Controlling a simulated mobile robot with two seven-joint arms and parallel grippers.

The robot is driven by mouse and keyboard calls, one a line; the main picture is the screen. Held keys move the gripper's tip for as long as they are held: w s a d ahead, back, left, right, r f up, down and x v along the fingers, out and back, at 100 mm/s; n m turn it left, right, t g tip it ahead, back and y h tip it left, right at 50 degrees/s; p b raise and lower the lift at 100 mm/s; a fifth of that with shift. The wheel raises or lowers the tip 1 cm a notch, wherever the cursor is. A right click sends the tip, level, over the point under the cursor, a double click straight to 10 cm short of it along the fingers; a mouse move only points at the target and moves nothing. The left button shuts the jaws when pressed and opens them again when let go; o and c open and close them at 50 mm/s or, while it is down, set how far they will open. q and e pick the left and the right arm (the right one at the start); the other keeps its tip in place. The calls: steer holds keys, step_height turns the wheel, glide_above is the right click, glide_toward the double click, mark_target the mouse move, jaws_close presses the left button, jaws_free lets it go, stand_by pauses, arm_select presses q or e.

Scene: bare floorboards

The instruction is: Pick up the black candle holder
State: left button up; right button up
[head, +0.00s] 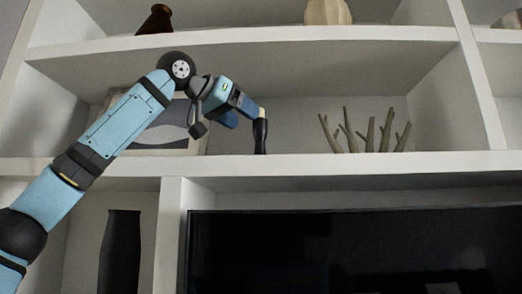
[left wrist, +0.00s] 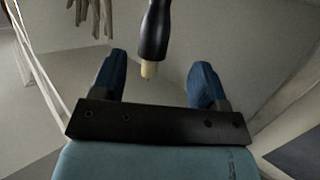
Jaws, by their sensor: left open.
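The black candle holder (head: 260,137) stands upright on the middle shelf, with a short pale candle top. In the left wrist view the black candle holder (left wrist: 155,30) appears upside down, its pale tip (left wrist: 149,70) pointing toward my gripper's palm. My left gripper (head: 244,112) is open, at the height of the holder's top and just to its left in the head view. In the left wrist view my left gripper (left wrist: 160,66) has its two blue fingers apart, with the pale tip between them. I cannot tell whether either finger touches it. My right gripper is not in view.
A branching coral-like ornament (head: 366,135) stands to the right on the same shelf. A framed picture (head: 160,135) leans behind my arm. A dark vase (head: 156,20) and a pale ribbed vase (head: 327,12) stand above. A black screen (head: 350,250) and a tall black vase (head: 120,250) are below.

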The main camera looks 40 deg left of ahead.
mark_target(260, 124)
arm_select(q)
steer(key=x, duration=0.1)
steer(key=p+x, duration=0.1)
steer(key=x, duration=0.1)
steer(key=d+x, duration=0.1)
steer(key=x, duration=0.1)
steer(key=shift+w+r+p, duration=0.1)
steer(key=shift+r+p, duration=0.15)
steer(key=shift+p, duration=0.15)
steer(key=shift+w+f, duration=0.15)
steer(key=shift+w, duration=0.2)
steer(key=shift+s, duration=0.2)
steer(key=shift+c, duration=1)
jaws_close()
